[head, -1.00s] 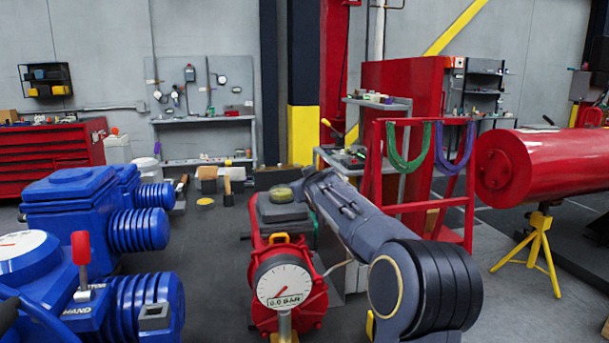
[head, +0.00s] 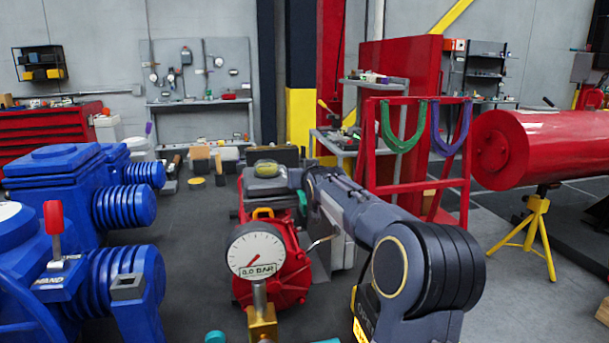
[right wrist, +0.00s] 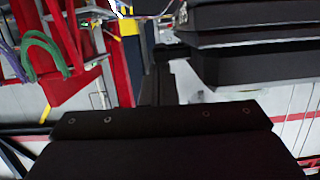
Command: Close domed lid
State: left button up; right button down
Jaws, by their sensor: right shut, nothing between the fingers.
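A yellowish dome (head: 266,168) sits on top of the grey housing (head: 264,187) of the red valve actuator (head: 272,272), at the centre of the head view. I cannot tell whether the lid is fully seated. My right arm reaches from the lower right to the right side of this housing, and its hand is largely hidden there. In the right wrist view my right gripper (right wrist: 158,75) is dark and shut, with nothing held. A large black body (right wrist: 255,50) fills the upper right of that view. My left gripper is not in view.
A pressure gauge (head: 256,252) on a brass fitting stands in front of the actuator. Blue actuators (head: 70,200) stand at the left. A red frame with green and purple slings (head: 449,128) and a red tank (head: 545,148) are at the right. Grey floor lies open left of the actuator.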

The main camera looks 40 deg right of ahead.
jog(key=s+a+r+b, duration=0.1)
jog(key=s+a+r, duration=0.4)
jog(key=s, duration=0.3)
jog(key=shift+s+r, duration=0.15)
jog(key=shift+r, duration=0.55)
